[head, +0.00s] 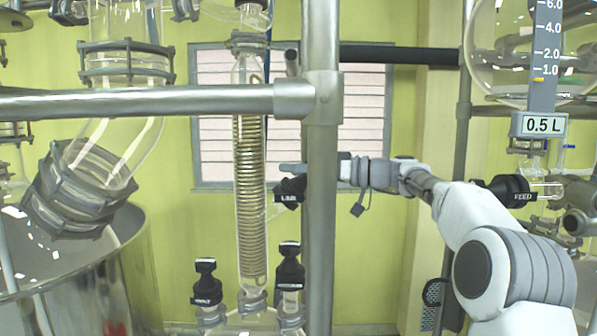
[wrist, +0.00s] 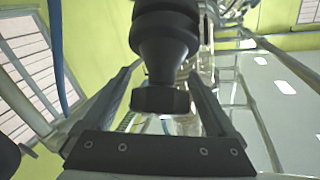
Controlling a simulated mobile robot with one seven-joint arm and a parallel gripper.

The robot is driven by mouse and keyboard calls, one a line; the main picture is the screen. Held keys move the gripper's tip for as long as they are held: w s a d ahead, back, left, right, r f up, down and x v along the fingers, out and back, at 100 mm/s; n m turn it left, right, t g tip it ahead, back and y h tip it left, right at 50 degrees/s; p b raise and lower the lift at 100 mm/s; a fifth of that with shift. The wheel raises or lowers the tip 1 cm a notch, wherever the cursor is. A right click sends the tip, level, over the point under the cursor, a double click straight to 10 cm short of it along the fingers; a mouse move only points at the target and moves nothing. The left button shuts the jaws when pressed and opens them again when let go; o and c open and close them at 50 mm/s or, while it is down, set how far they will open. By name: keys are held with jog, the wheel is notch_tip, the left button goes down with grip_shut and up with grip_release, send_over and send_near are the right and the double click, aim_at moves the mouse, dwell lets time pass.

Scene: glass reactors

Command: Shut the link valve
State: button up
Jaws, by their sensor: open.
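The link valve (head: 289,188) is a black handle with a small white label, just left of the vertical steel post in the head view. My gripper (head: 290,169) reaches in from the right behind the post, which hides part of it. Its fingertip shows at the valve's upper edge. In the wrist view, a black valve knob (wrist: 162,45) with a broad flat end stands between the two fingers of my gripper (wrist: 163,80). The fingers are apart, one on each side of it. I cannot tell whether either finger touches it.
A vertical post (head: 321,220) and horizontal rail (head: 150,102) stand in front. A glass coil column (head: 249,190) is left of the valve. Two black-handled valves (head: 206,283) (head: 290,267) sit below. The feed valve (head: 510,190) is at right, a steel vessel (head: 130,265) at left.

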jog(key=b+v, duration=0.1)
jog(key=v, duration=0.6)
jog(key=shift+d+b, duration=0.25)
jog(key=shift+b, duration=0.05)
jog(key=shift+s, duration=0.1)
